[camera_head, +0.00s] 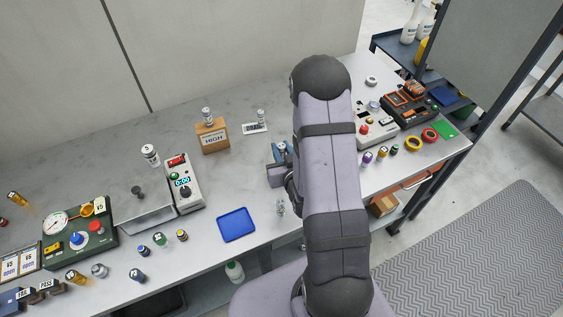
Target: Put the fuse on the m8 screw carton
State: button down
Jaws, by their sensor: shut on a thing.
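My gripper (277,160) shows in part at the left edge of my arm, over the middle of the bench. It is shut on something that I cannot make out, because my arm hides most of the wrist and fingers. I cannot pick out the fuse for certain. A brown carton (213,141) marked "HIGH" stands towards the back, left of my gripper. A small grey-white jar (208,116) is on top of it. I cannot tell whether it is the M8 screw carton; no M8 label is readable.
A blue tray (236,224) lies near the front edge. A small silver piece (280,207) stands right of it. A grey meter box (181,182) and a green panel (82,238) are further left. Devices and tape rings (429,135) fill the right end. Bare bench lies around the carton.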

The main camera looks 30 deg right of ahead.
jog(key=shift+f, duration=0.15)
jog(key=shift+f+p, duration=0.35)
jog(key=shift+f, duration=1.55)
jog(key=shift+f, duration=0.15)
jog(key=c, duration=1.6)
grip_release()
